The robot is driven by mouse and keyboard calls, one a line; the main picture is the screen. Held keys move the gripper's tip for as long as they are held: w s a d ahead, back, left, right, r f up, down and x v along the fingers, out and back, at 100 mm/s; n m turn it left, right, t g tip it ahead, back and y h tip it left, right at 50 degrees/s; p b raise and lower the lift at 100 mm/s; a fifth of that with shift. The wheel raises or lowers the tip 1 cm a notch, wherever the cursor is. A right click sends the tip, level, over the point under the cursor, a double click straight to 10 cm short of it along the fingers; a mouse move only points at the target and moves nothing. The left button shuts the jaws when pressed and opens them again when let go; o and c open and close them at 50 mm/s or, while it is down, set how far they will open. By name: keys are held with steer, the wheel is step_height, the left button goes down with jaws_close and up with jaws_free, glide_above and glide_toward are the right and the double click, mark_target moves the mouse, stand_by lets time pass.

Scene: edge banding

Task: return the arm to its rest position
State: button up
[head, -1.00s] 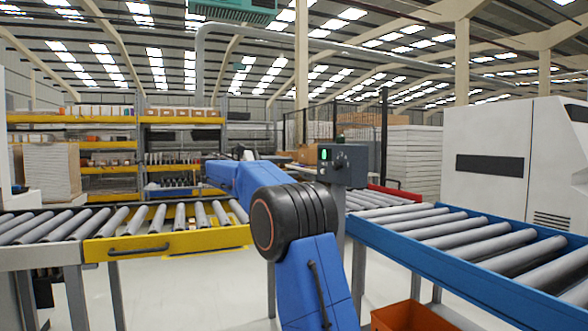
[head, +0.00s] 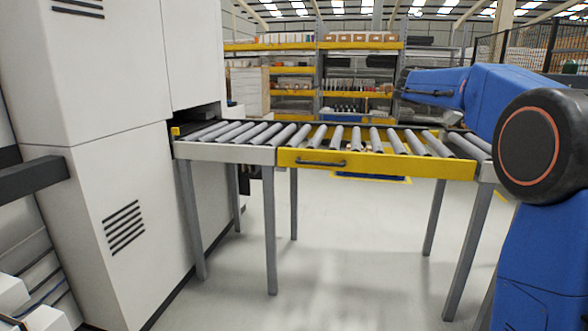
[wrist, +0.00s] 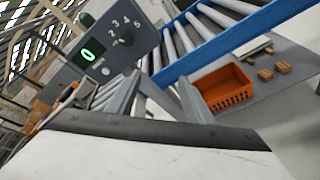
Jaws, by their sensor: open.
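My blue arm shows at the right edge of the head view, with a large black round joint and a forearm reaching up and back over the right end of the roller conveyor in the picture. My gripper is out of sight in the head view. In the wrist view my gripper (wrist: 160,88) shows its grey fingers spread apart above the dark and white wrist housing, with nothing seen between them. Beyond it stands a grey control box (wrist: 118,45) with a green display reading 0 and a numbered dial.
A yellow-fronted roller conveyor (head: 375,163) stands beside a white machine (head: 105,75). Shelving (head: 360,45) is behind. Floor before the yellow conveyor is clear.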

steer(key=s+a+f+m+t+y, duration=0.2)
steer(key=s+a+f+y, duration=0.3)
steer(key=s+a+f, duration=0.4)
steer(key=s+a+f+m+t+y, duration=0.2)
steer(key=s+a+f+y, duration=0.3)
steer(key=s+a+f, duration=0.4)
steer(key=s+a+f+m+t+y, duration=0.2)
steer(key=s+a+f, duration=0.7)
steer(key=s+f, duration=0.8)
steer(key=s+m+y, duration=0.1)
steer(key=s+y, duration=0.1)
steer(key=s, duration=0.1)
steer(key=shift+y, duration=0.4)
steer(key=shift+s+a+f+m, duration=0.3)
steer(key=shift+a+f, duration=0.1)
steer(key=shift+c, duration=0.2)
